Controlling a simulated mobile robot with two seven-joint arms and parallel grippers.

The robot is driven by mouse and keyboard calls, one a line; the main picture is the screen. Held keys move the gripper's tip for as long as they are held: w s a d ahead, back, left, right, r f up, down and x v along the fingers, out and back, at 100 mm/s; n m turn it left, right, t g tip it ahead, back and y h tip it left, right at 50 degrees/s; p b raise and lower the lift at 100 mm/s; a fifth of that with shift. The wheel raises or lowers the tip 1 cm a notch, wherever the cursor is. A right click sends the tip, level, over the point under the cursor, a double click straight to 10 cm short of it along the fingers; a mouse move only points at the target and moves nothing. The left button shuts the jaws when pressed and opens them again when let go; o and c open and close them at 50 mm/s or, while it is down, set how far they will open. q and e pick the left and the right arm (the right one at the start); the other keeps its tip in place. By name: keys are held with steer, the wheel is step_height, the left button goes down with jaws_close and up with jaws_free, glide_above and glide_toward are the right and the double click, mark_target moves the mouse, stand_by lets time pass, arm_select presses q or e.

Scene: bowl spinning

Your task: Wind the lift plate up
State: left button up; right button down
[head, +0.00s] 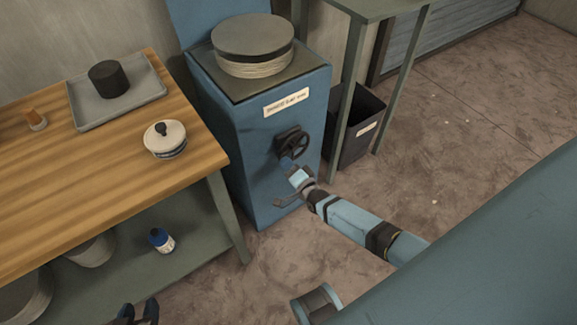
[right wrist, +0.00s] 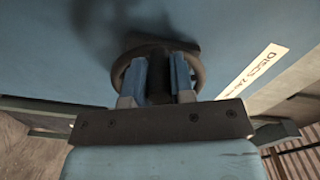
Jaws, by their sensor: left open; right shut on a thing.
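A blue cabinet (head: 232,130) stands beside the bench. A round stack of pale discs with a dark grey top (head: 253,36) sits on its upper face; I cannot make out a separate lift plate under it. A black handwheel (head: 293,142) is on the cabinet's front, below the label. My right gripper (head: 288,164) reaches it from below. In the right wrist view, my right gripper (right wrist: 157,82) is shut on a dark part of the handwheel (right wrist: 203,72), with a finger on each side. My left gripper (head: 137,311) is at the bottom edge, open and clear of things.
A wooden bench (head: 120,165) at left holds a grey tray (head: 75,102) with a black cylinder (head: 109,78), a lidded pot (head: 165,140) and a small orange-brown item (head: 36,119). A blue bottle (head: 161,240) stands on its shelf. A dark bin (head: 358,140) is right of the cabinet.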

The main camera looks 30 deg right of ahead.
steer(key=shift+w+r+m, duration=0.1)
steer(key=shift+r+m, duration=0.2)
steer(key=shift+m, duration=0.1)
steer(key=c, duration=1)
jaws_free()
steer(key=shift+f, duration=0.1)
steer(key=shift+s, duration=0.4)
arm_select(q)
steer(key=shift+s+a+r+p, duration=0.1)
steer(key=shift+a+p, duration=0.1)
steer(key=shift+p, duration=0.85)
arm_select(e)
steer(key=s, duration=0.8)
steer(key=s+d, duration=0.1)
steer(key=s, duration=0.4)
steer(key=shift+d, duration=0.1)
